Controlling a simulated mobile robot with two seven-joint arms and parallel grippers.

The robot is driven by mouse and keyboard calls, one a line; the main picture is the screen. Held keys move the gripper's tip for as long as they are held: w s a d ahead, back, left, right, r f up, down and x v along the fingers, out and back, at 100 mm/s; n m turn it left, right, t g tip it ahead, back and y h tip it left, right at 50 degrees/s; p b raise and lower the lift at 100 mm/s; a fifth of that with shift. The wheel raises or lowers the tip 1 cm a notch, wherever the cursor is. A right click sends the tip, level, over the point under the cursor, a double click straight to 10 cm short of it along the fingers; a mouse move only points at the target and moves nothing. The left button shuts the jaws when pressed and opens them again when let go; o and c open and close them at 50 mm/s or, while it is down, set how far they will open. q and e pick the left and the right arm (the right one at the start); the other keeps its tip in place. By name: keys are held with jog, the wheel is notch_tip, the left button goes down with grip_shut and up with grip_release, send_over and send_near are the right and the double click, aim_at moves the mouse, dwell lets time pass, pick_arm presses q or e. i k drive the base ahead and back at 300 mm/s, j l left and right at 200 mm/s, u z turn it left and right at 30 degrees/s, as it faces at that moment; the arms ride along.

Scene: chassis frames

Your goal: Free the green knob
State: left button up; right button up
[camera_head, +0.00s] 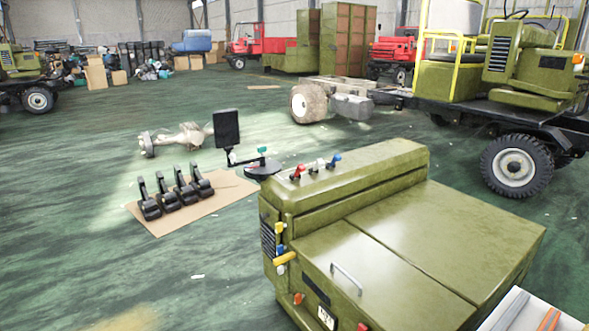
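The green knob (262,149) is small and teal-green. It sits just above a round black plate (264,168), behind the left end of the olive-green vehicle body (345,180). How it is held there is too small to tell. A dark flat panel on a bracket (226,128) stands just left of it. A red knob (298,171), a pale knob (317,164) and a blue knob (334,159) stand in a row on top of the olive body. Neither of my grippers is in view.
Several black pedal-like parts (171,195) stand on a cardboard sheet (160,222) at left. An axle part (172,139) lies behind. A wheeled chassis (515,165) stands at right. The left foreground floor (130,275) is mostly clear.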

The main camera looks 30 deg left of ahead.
aim_at(260, 150)
jog(key=i+j+u, duration=0.1)
jog(key=i+j, duration=0.2)
jog(key=j, duration=0.25)
jog(key=i+j, duration=0.35)
jog(key=j, duration=0.15)
jog(key=i+j+u, duration=0.15)
jog(key=i+j, duration=0.15)
jog(key=j, duration=0.2)
